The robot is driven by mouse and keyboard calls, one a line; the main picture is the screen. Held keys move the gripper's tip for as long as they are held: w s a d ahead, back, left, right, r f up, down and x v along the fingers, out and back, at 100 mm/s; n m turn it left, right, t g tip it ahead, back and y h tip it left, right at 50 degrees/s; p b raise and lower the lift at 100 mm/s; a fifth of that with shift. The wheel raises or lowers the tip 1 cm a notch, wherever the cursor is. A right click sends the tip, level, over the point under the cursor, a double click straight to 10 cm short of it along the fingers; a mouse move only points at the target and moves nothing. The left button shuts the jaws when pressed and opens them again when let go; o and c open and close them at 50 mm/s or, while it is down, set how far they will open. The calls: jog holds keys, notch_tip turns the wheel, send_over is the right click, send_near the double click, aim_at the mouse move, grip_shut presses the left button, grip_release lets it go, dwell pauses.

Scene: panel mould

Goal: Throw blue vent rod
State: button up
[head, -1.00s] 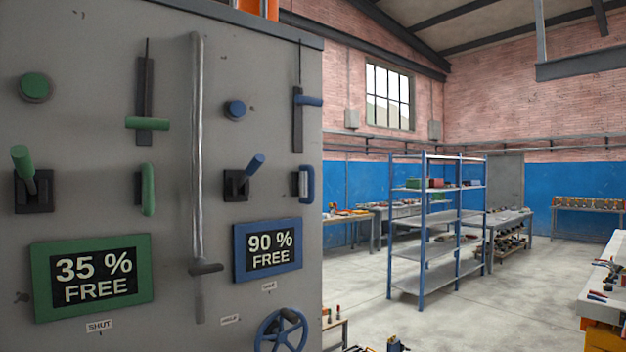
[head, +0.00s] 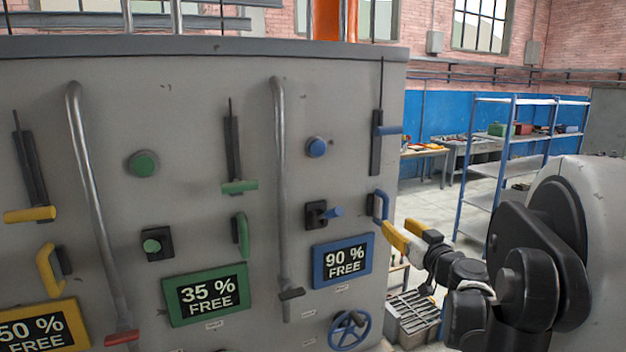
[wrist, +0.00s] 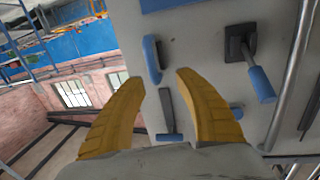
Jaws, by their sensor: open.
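The blue column of the grey panel holds several blue controls, and I cannot tell for certain which is the vent rod. A blue lever (head: 334,212) sticks out of a black square mount; in the wrist view (wrist: 261,84) it lies right of my fingers. A blue slider grip (head: 388,130) sits on a dark vertical slot. A blue loop handle (head: 381,205) is by the panel's right edge. My gripper (head: 397,226) is open and empty, its yellow fingers just right of and below that handle. In the wrist view the handle (wrist: 152,60) appears beyond the gap between the fingertips (wrist: 157,76).
A blue button (head: 316,147), a 90 % FREE sign (head: 343,261) and a blue handwheel (head: 350,330) share the panel. A grey pipe (head: 280,190) runs left of the lever. Green and yellow controls stand further left. Blue shelving (head: 510,150) is behind my arm.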

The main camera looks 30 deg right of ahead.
aim_at(387, 208)
jog(key=shift+h, duration=0.3)
jog(key=p+x, duration=0.1)
jog(key=x, duration=0.2)
jog(key=d+x, duration=0.1)
jog(key=x, duration=0.3)
jog(key=p+x, duration=0.1)
jog(key=x, duration=0.2)
jog(key=shift+w+d+r+p, duration=0.15)
jog(key=shift+d+r+p, duration=0.15)
jog(key=shift+r, duration=0.05)
grip_shut()
